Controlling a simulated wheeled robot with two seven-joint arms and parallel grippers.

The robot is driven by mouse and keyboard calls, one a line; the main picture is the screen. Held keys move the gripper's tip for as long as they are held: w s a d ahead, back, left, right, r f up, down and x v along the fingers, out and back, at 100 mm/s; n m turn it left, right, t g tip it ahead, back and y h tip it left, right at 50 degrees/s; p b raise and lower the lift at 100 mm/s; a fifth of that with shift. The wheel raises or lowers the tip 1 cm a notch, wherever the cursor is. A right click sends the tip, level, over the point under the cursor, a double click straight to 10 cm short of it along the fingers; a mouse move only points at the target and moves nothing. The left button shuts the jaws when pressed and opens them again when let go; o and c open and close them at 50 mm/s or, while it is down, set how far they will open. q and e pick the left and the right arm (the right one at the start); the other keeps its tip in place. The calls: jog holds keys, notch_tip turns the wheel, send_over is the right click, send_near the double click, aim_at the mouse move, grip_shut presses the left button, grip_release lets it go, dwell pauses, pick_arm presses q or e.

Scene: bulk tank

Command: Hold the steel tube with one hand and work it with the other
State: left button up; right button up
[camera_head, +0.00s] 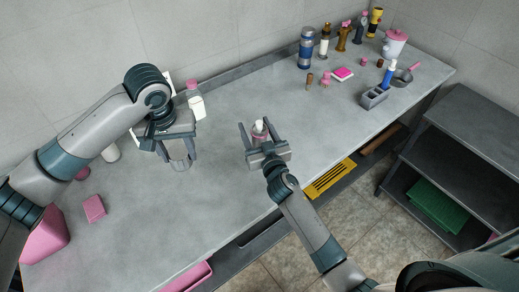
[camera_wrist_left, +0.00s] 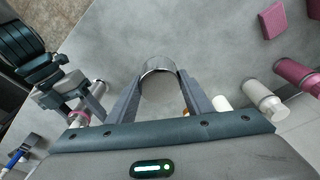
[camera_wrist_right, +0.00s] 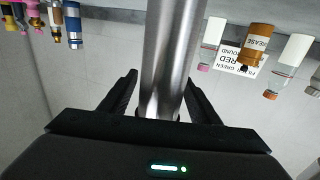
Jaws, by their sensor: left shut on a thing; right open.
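My left gripper (camera_head: 177,160) is shut on the steel tube (camera_head: 182,165), held above the bench. In the left wrist view the tube's rounded, shiny end (camera_wrist_left: 158,64) shows between the two fingers (camera_wrist_left: 158,85). My right gripper (camera_head: 264,140) is open, to the right of the tube and apart from it in the head view. In the right wrist view a smooth steel cylinder (camera_wrist_right: 171,55) runs up the middle between the spread fingers (camera_wrist_right: 163,85). I cannot tell whether it is the same tube.
A white bottle (camera_head: 195,104) stands behind the left gripper. A pink block (camera_head: 94,208) lies at the left. Bottles and a grey holder (camera_head: 374,97) occupy the far right. The middle bench (camera_head: 210,215) is clear.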

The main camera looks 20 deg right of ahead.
grip_shut()
jog(key=shift+r, duration=0.1)
